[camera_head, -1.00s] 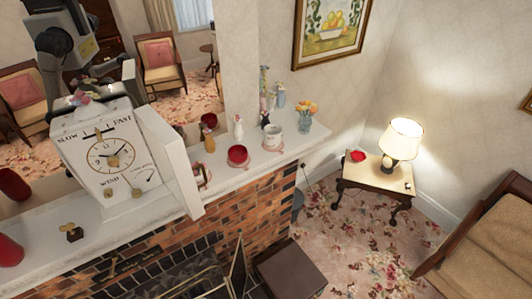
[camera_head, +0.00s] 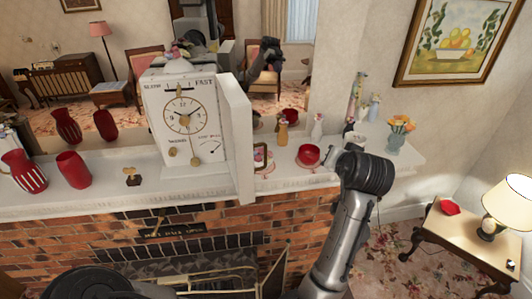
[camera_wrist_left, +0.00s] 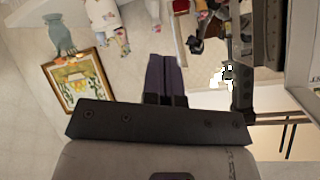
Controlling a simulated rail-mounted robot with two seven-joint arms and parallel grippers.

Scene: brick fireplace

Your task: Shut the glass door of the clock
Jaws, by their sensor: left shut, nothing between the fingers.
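The white clock (camera_head: 183,120) stands on the mantel, its round dial facing me. Its door (camera_head: 238,135), a thick white frame, stands open on the right of the face, swung out toward me and seen nearly edge-on, so its glass barely shows. My left gripper shows in the left wrist view (camera_wrist_left: 165,80), shut and empty, its dark fingers close together. I cannot tell from the wrist view whether it touches the door. One of my grey arms rises right of the clock in the head view; its hand is hidden. My right gripper is not seen.
On the mantel (camera_head: 110,200), red vases (camera_head: 73,170) and a small brass key-like piece (camera_head: 132,176) stand left. A small frame (camera_head: 260,156), figurines and a red bowl (camera_head: 308,155) stand right of the door. A mirror backs the mantel.

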